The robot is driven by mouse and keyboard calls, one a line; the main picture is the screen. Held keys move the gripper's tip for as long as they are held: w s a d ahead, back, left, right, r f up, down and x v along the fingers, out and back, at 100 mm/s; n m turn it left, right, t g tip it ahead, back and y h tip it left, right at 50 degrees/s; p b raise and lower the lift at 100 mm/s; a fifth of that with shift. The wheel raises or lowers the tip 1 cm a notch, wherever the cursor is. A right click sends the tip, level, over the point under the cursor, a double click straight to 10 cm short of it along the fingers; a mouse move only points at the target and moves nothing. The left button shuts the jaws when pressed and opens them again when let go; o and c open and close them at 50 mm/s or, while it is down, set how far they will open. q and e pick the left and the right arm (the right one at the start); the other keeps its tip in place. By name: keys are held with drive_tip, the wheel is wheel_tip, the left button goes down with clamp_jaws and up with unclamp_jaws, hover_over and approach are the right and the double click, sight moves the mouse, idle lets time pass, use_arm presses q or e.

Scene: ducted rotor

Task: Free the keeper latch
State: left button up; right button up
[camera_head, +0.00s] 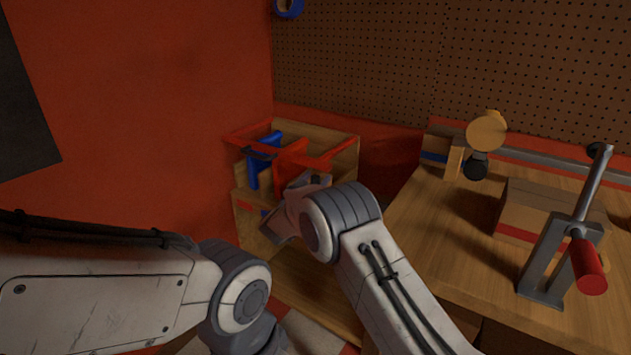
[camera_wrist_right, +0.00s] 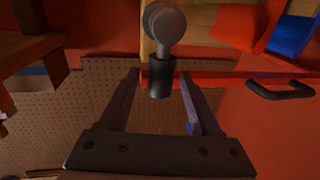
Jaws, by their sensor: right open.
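A grey round-headed lever with a black grip, which looks like the keeper latch (camera_wrist_right: 160,72), sits at a wooden box (camera_head: 345,153) with a red top frame. In the right wrist view the black grip lies between the spread fingers of my right gripper (camera_wrist_right: 160,76). The fingers are open; I cannot tell whether they touch it. In the head view my right wrist is in front of the box and hides the lever. My left arm comes in from the left, and its gripper is out of view.
The box has blue panels (camera_head: 278,138), a red panel (camera_head: 292,158) and a black handle (camera_wrist_right: 282,90) on its red bar. To the right, a wooden bench (camera_head: 440,215) carries a metal stand (camera_head: 548,262) with a red grip (camera_head: 588,266). A red wall and pegboard stand behind.

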clamp_jaws()
idle(1.4)
